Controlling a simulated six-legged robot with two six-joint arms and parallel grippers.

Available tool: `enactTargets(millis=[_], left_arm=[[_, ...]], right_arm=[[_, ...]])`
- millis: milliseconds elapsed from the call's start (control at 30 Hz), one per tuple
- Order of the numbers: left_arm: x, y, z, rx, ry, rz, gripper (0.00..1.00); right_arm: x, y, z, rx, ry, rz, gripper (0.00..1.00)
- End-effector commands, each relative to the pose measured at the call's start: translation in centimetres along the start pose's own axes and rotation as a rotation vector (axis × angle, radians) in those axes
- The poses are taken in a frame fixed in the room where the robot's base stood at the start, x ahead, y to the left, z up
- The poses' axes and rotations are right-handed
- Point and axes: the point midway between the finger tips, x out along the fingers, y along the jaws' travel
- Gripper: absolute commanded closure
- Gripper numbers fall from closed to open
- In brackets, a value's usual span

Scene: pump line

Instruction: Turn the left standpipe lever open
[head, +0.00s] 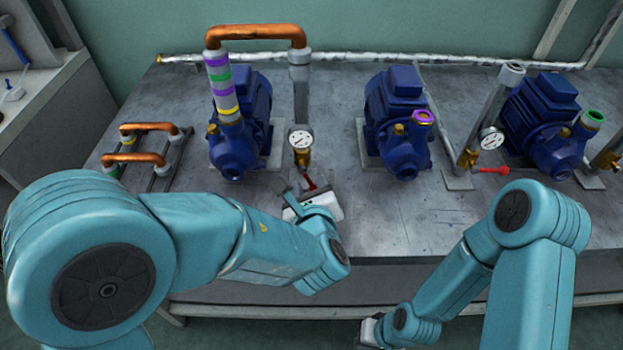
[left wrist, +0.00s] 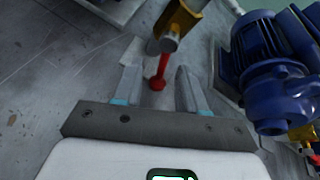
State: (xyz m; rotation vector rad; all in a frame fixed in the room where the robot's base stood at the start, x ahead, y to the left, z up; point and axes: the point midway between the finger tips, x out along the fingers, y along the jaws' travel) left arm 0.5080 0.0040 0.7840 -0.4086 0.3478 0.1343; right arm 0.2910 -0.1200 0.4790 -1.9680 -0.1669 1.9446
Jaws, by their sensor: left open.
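The left standpipe (head: 301,90) has a dial gauge (head: 301,139) and a brass valve (head: 303,157) at its foot. Its red lever (head: 310,184) sticks out from the valve towards me. My left gripper (head: 303,190) is at the lever, partly hidden by my own arm. In the left wrist view the jaws are open, with the red lever (left wrist: 160,72) between the two fingers (left wrist: 158,84) and a gap on both sides. The brass valve (left wrist: 178,22) is just beyond the fingertips. My right gripper (head: 370,331) is low at the front, its fingers hidden.
Blue pumps stand left (head: 232,150), middle (head: 398,140) and right (head: 550,140) on the grey bench (head: 420,225). A second standpipe (head: 492,105) has a red lever (head: 493,170) pointing right. Copper pipes (head: 145,158) lie on a rack at left. The front middle bench is clear.

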Motion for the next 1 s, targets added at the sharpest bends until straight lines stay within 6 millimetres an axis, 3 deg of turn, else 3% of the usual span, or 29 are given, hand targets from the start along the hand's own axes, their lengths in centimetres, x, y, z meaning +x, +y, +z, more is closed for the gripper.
enactTargets(millis=[467,600,1000], left_arm=[[-0.15,0.25,-0.18,0.001,0.000,-0.002,0.59],[-0.13,0.24,-0.18,0.001,0.000,-0.002,1.00],[0.03,0.28,-0.55,0.006,0.011,0.000,1.00]], right_arm=[[0.07,0.03,0.01,0.000,0.000,0.000,1.00],[0.07,0.03,0.01,0.000,0.000,0.000,1.00],[0.10,0.04,0.01,0.000,0.000,0.000,1.00]])
